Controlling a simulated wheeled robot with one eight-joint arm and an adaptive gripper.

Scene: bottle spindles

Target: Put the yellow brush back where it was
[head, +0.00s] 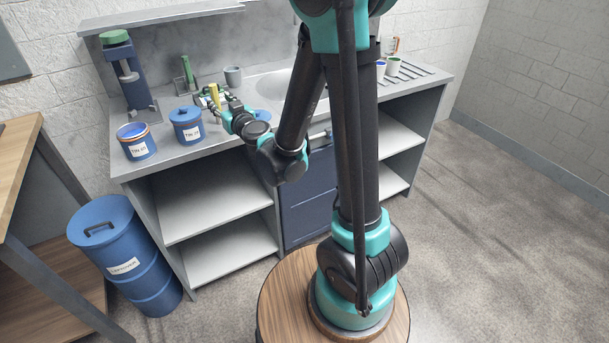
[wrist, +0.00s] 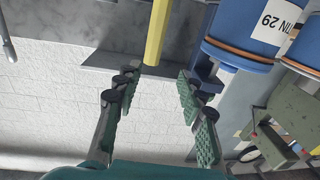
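The yellow brush (head: 214,95) is upright over the counter, just by my gripper (head: 220,104). In the wrist view the brush (wrist: 157,30) is a yellow bar coming down from the top edge, its visible end near the gap between my fingertips (wrist: 158,78). The two fingers are spread wide, with clear space on both sides of the bar, and neither is seen touching it. The rest of the brush is out of the wrist view, and what supports it cannot be told.
Blue tins (head: 187,124) and an open tin (head: 136,141) stand left of my gripper. A dark blue press-like stand (head: 126,70) is at the back left.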

